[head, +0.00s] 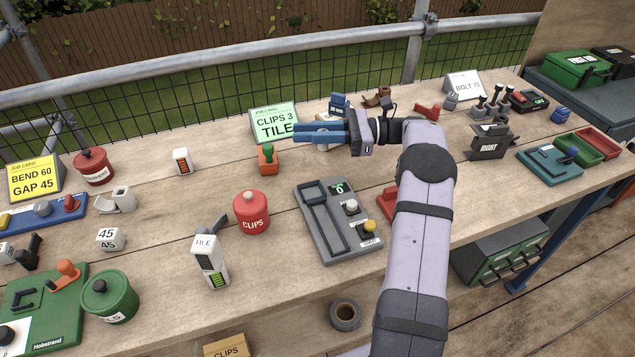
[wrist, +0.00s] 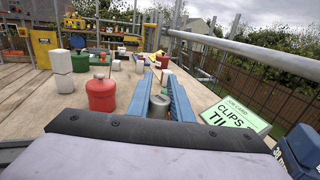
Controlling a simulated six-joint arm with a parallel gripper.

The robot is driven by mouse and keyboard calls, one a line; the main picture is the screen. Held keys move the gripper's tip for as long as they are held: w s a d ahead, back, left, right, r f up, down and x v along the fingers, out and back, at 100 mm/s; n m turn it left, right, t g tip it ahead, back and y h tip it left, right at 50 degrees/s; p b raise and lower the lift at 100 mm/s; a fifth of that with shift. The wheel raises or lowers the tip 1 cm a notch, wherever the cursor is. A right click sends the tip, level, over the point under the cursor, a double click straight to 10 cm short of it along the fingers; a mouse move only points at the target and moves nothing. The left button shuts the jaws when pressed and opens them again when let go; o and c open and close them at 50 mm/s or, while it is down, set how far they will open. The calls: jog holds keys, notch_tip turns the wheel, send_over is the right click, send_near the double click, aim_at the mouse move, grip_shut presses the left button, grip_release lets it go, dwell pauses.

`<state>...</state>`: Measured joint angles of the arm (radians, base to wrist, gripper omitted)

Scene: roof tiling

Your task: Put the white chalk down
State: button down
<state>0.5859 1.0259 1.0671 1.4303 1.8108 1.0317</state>
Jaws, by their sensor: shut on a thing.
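My gripper (head: 318,132) has two blue fingers and is held out to the left above the back middle of the bench. It also shows in the wrist view (wrist: 161,82). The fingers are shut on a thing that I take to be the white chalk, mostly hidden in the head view. In the wrist view a pale grey, rounded piece (wrist: 160,105) shows between the fingers, close to the palm; I cannot make out its full shape. A pale box-like object lies partly hidden behind and below the fingers.
A green job card (head: 275,123) reading "CLIPS 3 TILE" stands left of the fingers, with a green and orange tool (head: 267,158) below it. A red CLIPS pot (head: 251,212) and a grey panel (head: 315,245) stand nearer. Bare wood lies around (head: 215,165).

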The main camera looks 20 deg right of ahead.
jog(key=shift+w+d+r+m+t+h+b, duration=0.15)
jog(key=shift+w+d+m+t+b, duration=0.15)
jog(key=shift+d, duration=0.45)
jog(key=shift+w+d+f+m+t+h+b, duration=0.1)
jog(key=shift+w+d+m+t+h+b, duration=0.2)
jog(key=shift+d, duration=0.4)
jog(key=shift+s+f, duration=0.15)
jog(key=shift+f, duration=4.8)
jog(key=shift+f, duration=0.2)
jog(key=c, duration=1.6)
grip_release()
jog(key=shift+r, duration=0.1)
